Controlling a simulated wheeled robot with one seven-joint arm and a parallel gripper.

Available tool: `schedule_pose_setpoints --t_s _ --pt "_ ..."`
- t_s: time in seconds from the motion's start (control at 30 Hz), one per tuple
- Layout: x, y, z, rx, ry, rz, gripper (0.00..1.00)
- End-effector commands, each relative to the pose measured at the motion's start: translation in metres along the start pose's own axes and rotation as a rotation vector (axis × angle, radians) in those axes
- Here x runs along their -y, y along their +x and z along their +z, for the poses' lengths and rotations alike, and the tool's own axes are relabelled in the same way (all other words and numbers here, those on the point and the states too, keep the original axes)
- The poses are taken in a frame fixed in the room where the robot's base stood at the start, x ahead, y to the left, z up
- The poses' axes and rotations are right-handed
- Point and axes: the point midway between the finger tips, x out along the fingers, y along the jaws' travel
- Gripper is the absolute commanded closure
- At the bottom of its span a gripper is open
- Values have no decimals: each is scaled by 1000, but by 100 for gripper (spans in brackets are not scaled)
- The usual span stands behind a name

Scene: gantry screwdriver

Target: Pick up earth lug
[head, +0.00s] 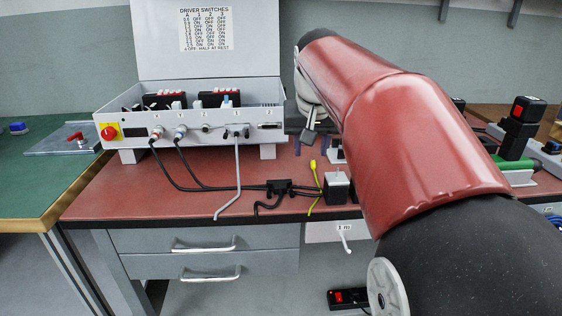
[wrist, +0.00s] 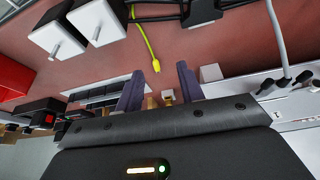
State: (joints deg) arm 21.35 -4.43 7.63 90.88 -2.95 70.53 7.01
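The yellow earth lead with its lug end (head: 313,165) rises beside the dark connector block on the red bench in the head view. In the wrist view the lug (wrist: 156,66) is the tip of the yellow lead, just beyond the fingertips and roughly in line with the gap between them. My gripper (wrist: 161,72) has two purple fingers spread apart, with nothing held between them. In the head view my gripper (head: 310,143) is partly hidden by my wrist and arm, behind the lug. Small brass parts (wrist: 168,97) show beyond the fingers in the wrist view.
A grey control box (head: 190,135) with an open lid stands at the back left. Black cables run from it to a black connector block (head: 278,187). A white-topped motor block (head: 338,187) sits right of the lead. The red bench front (head: 120,205) is clear at left.

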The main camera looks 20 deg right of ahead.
Motion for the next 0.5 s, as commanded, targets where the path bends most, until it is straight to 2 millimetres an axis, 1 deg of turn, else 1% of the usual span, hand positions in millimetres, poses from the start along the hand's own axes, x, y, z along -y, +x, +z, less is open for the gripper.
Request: schedule_pose_setpoints --t_s 0.03,0.1,0.2,0.27,0.5 --pt "-8 8 -14 6 26 6 62" --pt "-15 11 -26 11 46 10 62" --pt "-20 14 -35 14 61 12 62" --pt "-21 18 -37 16 65 13 62" --pt "-20 45 -36 17 64 13 62"
